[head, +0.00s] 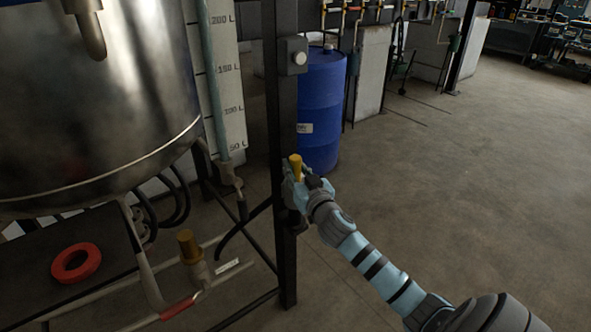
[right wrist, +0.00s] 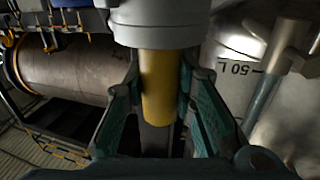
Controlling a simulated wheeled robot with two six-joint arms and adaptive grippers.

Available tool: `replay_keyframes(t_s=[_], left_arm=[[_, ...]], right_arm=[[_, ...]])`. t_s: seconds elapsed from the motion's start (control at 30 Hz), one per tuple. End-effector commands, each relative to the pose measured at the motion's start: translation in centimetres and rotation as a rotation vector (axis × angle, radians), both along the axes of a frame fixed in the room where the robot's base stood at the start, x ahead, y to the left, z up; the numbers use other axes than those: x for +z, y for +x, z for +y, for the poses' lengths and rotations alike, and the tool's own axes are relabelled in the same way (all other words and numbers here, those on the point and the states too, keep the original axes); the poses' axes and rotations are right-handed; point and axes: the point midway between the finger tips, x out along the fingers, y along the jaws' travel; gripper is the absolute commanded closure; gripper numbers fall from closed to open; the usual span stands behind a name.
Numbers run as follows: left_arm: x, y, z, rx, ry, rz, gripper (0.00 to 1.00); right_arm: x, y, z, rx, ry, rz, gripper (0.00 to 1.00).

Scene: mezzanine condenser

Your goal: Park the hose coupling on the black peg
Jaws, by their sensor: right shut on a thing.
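The hose coupling is a yellow cylinder (head: 296,166) at the dark post in the head view. In the right wrist view the yellow part (right wrist: 160,88) sits between the finger pads, against a wider light grey cylinder (right wrist: 160,22). My right gripper (head: 301,181) is shut on the yellow part, right beside the post. I cannot make out the black peg for certain; a small dark piece (head: 296,223) shows on the post just below the gripper. Whether the coupling touches the peg is hidden by the gripper. My left gripper is not in view.
The dark upright post (head: 284,120) carries a grey button box (head: 293,57). A steel tank (head: 95,110) and a level scale (head: 226,90) stand left. A brass-capped valve (head: 190,247) and red ring (head: 76,263) are lower left. A blue drum (head: 321,105) stands behind. Floor at right is clear.

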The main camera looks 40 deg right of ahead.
Motion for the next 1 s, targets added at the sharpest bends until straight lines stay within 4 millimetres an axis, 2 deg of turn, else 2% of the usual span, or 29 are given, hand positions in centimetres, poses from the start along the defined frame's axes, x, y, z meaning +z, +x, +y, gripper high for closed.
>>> replay_keyframes(t_s=[0.53, 1.0], left_arm=[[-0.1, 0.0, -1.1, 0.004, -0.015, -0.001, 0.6], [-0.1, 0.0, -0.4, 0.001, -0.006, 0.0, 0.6]], right_arm=[[0.1, 0.0, 0.0, 0.001, -0.001, -0.002, 1.0], [0.1, 0.0, 0.0, 0.001, -0.001, -0.002, 1.0]])
